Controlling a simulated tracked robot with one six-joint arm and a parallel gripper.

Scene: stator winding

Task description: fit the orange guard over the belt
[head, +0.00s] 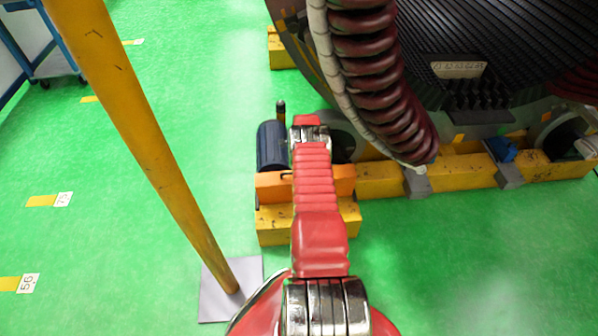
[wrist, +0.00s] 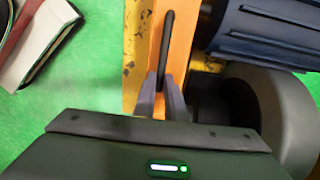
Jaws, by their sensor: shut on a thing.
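The orange guard (head: 272,187) is a long flat-topped piece at the near end of the yellow beams, beside the blue motor (head: 271,147). My arm crosses its middle in the head view and hides my fingertips there. In the wrist view the orange guard (wrist: 182,45) runs up the picture, with a black bar handle (wrist: 167,45) along its top. My gripper (wrist: 162,92) is shut on this handle, one grey finger on each side. The blue motor (wrist: 265,30) lies just right of the guard. I cannot make out the belt, or whether the guard is seated.
Yellow beams (head: 375,182) carry the large dark ribbed stator (head: 500,45), with a thick red coil bundle (head: 372,70) hanging close right of my arm. A yellow post (head: 140,125) on a grey plate stands left. A blue cart (head: 52,62) is far left. Green floor between is clear.

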